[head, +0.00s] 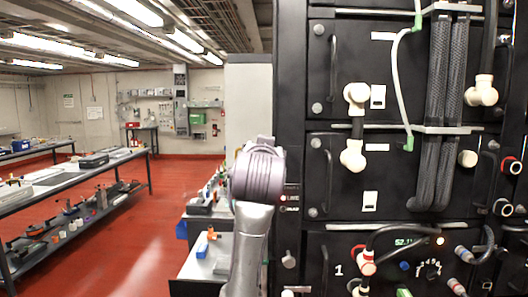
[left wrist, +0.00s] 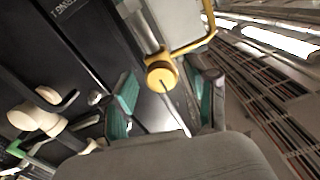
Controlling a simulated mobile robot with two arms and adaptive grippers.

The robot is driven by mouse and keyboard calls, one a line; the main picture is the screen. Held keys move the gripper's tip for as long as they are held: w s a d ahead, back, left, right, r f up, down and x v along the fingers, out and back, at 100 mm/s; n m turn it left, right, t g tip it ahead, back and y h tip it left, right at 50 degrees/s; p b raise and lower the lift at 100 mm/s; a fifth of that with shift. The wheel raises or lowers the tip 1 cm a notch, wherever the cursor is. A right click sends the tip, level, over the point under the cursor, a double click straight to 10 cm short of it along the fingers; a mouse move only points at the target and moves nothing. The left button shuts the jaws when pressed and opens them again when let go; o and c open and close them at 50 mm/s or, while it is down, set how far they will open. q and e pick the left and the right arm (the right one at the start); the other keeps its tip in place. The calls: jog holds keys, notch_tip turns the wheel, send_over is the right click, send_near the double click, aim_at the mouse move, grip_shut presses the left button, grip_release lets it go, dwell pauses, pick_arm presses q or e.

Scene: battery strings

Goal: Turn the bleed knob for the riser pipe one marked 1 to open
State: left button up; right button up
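A round yellow knob (left wrist: 162,77) with a dark line on its face shows in the left wrist view, on a pale upright pipe (left wrist: 140,28). My left gripper (left wrist: 160,88) is open, with teal pads on either side of the knob in the picture. I see gaps between pads and knob; how deep the knob sits between them I cannot tell. No number 1 is readable by the knob. In the head view my left arm (head: 250,225) rises beside the black rack, its gripper and the knob out of sight. My right gripper is in neither view.
The black battery rack (head: 340,240) with cables and pale connectors fills the right of the head view. A white "1" (head: 338,270) is marked on its lower panel. A yellow bent rail (left wrist: 205,38) runs close to the knob. Workbenches (head: 70,175) stand left; red floor (head: 140,235) is open between.

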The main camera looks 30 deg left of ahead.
pick_arm(q)
jog(key=v, duration=1.2)
dwell(0.3)
